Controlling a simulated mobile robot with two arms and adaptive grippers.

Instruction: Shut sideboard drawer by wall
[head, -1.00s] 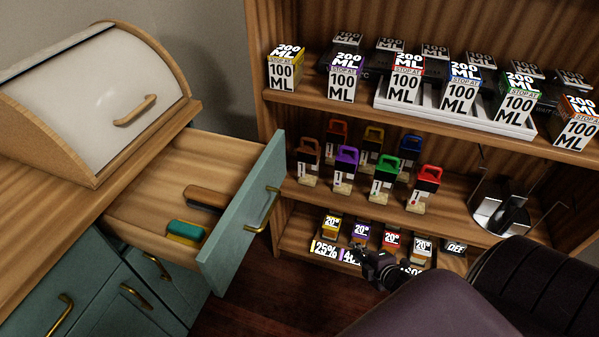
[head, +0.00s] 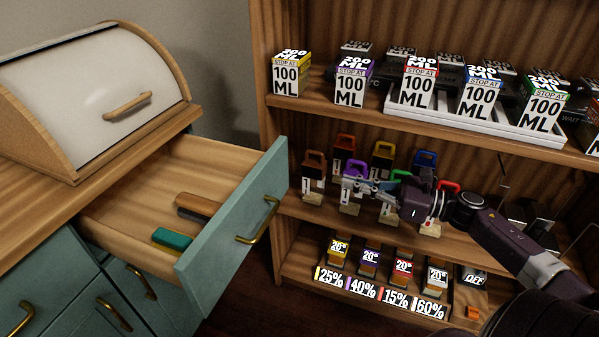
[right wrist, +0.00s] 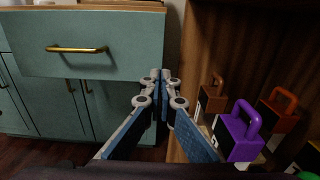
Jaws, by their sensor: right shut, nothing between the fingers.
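The sideboard drawer (head: 232,222) is pulled open beside the shelves, with a teal front and a brass handle (head: 258,222). Inside it lie a brown brush-like block (head: 198,207) and a teal-topped one (head: 172,239). In the right wrist view the drawer front (right wrist: 130,40) faces the camera at upper left, with its handle (right wrist: 76,49) visible. My right gripper (head: 346,182) is shut and empty, in front of the middle shelf and to the right of the drawer front, apart from it. Its fingers also show in the right wrist view (right wrist: 160,82). My left gripper is not in view.
A bread box (head: 90,90) stands on the sideboard top. The shelf unit (head: 265,100) holds several 100 ML boxes above, handled coloured blocks in the middle, and labelled items below. The purple block (right wrist: 238,135) is close right of my right gripper. Open floor lies below the drawer.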

